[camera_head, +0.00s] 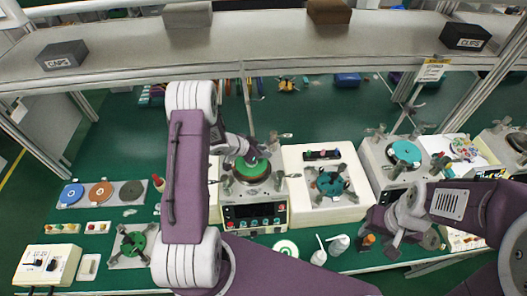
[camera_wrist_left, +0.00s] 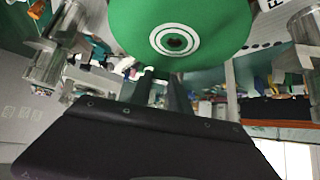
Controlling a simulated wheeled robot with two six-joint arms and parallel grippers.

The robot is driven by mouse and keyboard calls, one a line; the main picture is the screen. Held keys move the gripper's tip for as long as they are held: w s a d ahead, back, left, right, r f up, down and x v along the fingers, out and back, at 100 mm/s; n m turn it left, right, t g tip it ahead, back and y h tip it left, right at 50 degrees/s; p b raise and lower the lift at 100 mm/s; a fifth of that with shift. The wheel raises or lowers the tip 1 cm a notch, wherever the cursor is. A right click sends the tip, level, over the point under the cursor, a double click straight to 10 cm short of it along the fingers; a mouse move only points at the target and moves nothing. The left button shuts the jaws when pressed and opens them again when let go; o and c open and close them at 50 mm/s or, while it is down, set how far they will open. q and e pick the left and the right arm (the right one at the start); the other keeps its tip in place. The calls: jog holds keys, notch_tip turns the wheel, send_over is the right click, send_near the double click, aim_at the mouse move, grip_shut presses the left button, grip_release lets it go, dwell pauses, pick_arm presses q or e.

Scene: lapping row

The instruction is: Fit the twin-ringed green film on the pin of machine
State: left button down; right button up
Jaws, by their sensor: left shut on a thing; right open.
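The twin-ringed green film (camera_wrist_left: 200,18) fills the top of the left wrist view, with two white rings around a dark centre. My left gripper (camera_wrist_left: 162,78) is shut on its near edge. In the head view the green film (camera_head: 251,170) is over the round plate of the middle machine (camera_head: 254,211), partly hidden by my left gripper (camera_head: 256,158). I cannot tell whether the dark centre is the pin or an empty hole, nor whether the film touches the plate. My right gripper (camera_head: 388,240) is open and empty over the front right of the bench.
Metal posts (camera_wrist_left: 305,28) stand around the film. A white unit with a teal disc (camera_head: 330,182) stands right of the machine. A disc rack (camera_head: 102,192) is left; a shelf (camera_head: 290,48) spans the back.

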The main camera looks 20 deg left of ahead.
pick_arm(q)
jog(key=shift+f, duration=0.4)
jog(key=c, duration=1.1)
grip_release()
jog(key=shift+c, duration=0.2)
jog(key=shift+s+a+r+b, duration=0.2)
jog(key=shift+r+b, duration=0.05)
jog(key=shift+b, duration=0.1)
jog(key=b+v, duration=0.1)
jog(key=v, duration=0.7)
jog(key=shift+s+r, duration=0.2)
jog(key=shift+w, duration=0.15)
